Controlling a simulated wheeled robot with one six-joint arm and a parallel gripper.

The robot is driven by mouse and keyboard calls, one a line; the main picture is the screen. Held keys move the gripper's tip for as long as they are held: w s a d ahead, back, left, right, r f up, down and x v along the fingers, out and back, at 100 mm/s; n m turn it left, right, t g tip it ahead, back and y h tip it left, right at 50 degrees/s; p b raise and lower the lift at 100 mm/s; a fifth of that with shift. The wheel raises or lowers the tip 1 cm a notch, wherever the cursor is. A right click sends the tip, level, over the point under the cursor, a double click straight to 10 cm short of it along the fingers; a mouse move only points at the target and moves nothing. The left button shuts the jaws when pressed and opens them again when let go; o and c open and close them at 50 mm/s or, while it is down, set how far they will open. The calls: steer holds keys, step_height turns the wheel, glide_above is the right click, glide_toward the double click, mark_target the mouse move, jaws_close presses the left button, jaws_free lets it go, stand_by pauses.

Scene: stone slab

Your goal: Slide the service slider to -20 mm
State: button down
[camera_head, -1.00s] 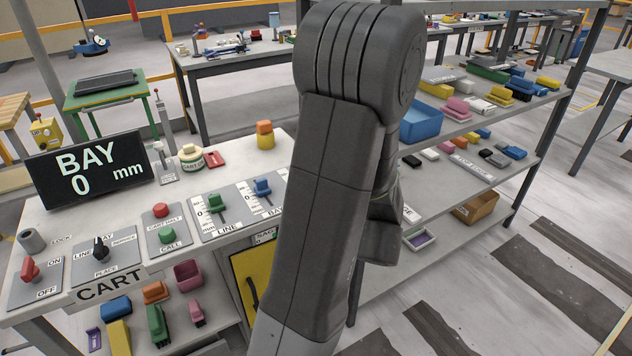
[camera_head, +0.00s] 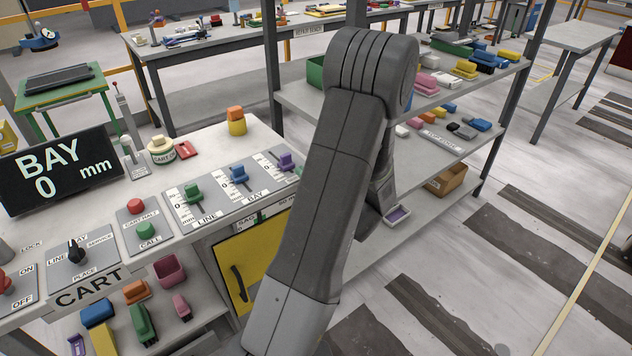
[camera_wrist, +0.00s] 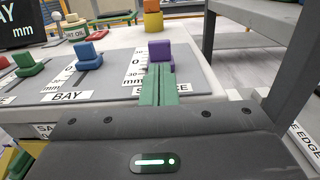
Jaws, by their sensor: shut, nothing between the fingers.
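The service slider's purple knob (camera_wrist: 160,55) stands on the grey slider panel, beside a white scale (camera_wrist: 138,66) with 0 and 30 mm marks. The knob is near the 0 mark; its exact reading is unclear. It also shows in the head view (camera_head: 286,161). My gripper (camera_wrist: 158,70) is shut, its green fingers together just in front of the knob's near side. I cannot tell whether they touch it. The fingers cover part of the slot and the label below. The display (camera_head: 58,172) reads BAY 0 mm.
The blue BAY slider (camera_head: 239,175) and green LINE slider (camera_head: 193,194) stand to the left. A black selector knob (camera_head: 76,251) and red and green buttons sit further left. A grey post (camera_wrist: 285,65) stands right of my gripper. An orange and yellow object (camera_head: 236,121) stands behind the panel.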

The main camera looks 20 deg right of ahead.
mark_target(288, 160)
steer(key=x, duration=0.4)
steer(key=shift+w+a+p, duration=0.2)
steer(key=shift+w+p, duration=0.15)
steer(key=shift+w, duration=0.15)
steer(key=shift+w+f+b, duration=0.1)
steer(key=shift+w+b, duration=0.05)
steer(key=shift+b, duration=0.35)
steer(key=shift+w+a, duration=0.15)
steer(key=shift+w, duration=0.1)
steer(key=shift+s, duration=0.15)
